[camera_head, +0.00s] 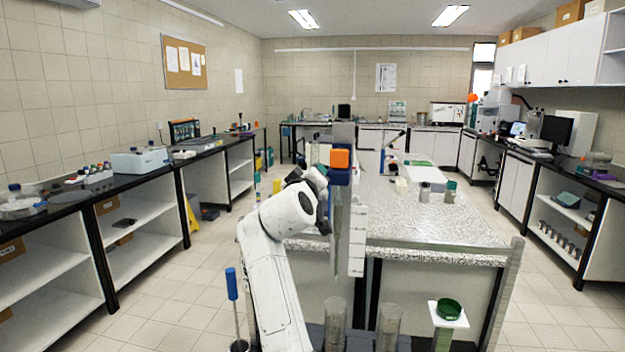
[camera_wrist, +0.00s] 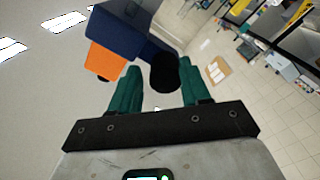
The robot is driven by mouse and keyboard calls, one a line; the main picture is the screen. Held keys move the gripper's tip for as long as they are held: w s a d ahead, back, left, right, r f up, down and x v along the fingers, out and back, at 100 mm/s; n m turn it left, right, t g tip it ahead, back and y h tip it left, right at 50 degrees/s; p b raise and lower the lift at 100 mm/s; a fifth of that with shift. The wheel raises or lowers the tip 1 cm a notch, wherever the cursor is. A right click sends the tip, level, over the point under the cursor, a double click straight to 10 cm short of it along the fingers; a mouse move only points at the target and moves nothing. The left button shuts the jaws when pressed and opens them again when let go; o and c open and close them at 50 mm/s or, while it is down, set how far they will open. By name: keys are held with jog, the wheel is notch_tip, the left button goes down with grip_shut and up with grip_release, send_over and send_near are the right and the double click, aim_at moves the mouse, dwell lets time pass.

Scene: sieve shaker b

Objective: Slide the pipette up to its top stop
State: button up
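In the head view a tall stand carries a dark blue block (camera_head: 341,177) with an orange block (camera_head: 340,158) on its face. A long, narrow, see-through tube, probably the pipette (camera_head: 338,235), hangs upright below the blue block. My gripper is beside the left side of these blocks in the head view, mostly hidden by my wrist. In the wrist view my gripper (camera_wrist: 160,75) has its green fingers apart. A round black knob (camera_wrist: 165,73) on the blue block (camera_wrist: 135,30) lies between them. Firm contact with the knob cannot be told. The orange block (camera_wrist: 104,61) is beyond the left finger.
A white strip (camera_head: 356,240) stands upright just right of the tube. Clear cylinders (camera_head: 389,325), a green dish (camera_head: 448,309) on a white plate and a blue-handled tool (camera_head: 232,285) are low in front. A speckled bench (camera_head: 450,225) stands behind; tiled floor is open at both sides.

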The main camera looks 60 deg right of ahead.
jog(key=shift+a+r, duration=0.15)
jog(key=shift+r, duration=0.05)
jog(key=b+v, duration=0.2)
jog(key=v, duration=0.8)
jog(key=shift+s+a+f+b, duration=0.15)
jog(key=shift+a+f+b, duration=0.1)
jog(key=shift+b, duration=0.15)
jog(key=s+a+f+n+y, duration=0.1)
jog(key=s+a+f+y, duration=0.15)
jog(key=f, duration=0.75)
jog(key=s+a+f+n+y, duration=0.1)
jog(key=a+f+y, duration=0.25)
jog(key=f, duration=0.65)
jog(key=s+a+f+n+y, duration=0.1)
jog(key=s+a+f+y, duration=0.15)
jog(key=f, duration=0.75)
jog(key=s+a+f+g+y, duration=0.3)
jog(key=s+a+f, duration=0.5)
jog(key=s, duration=0.3)
jog(key=s+a+f+n+g+y, duration=0.1)
jog(key=s+a+f+g+y, duration=0.1)
jog(key=s+a+f+y, duration=0.3)
jog(key=s+a+f, duration=0.3)
jog(key=s+f, duration=0.3)
jog(key=shift+s+a+g, duration=0.2)
jog(key=shift+g, duration=0.2)
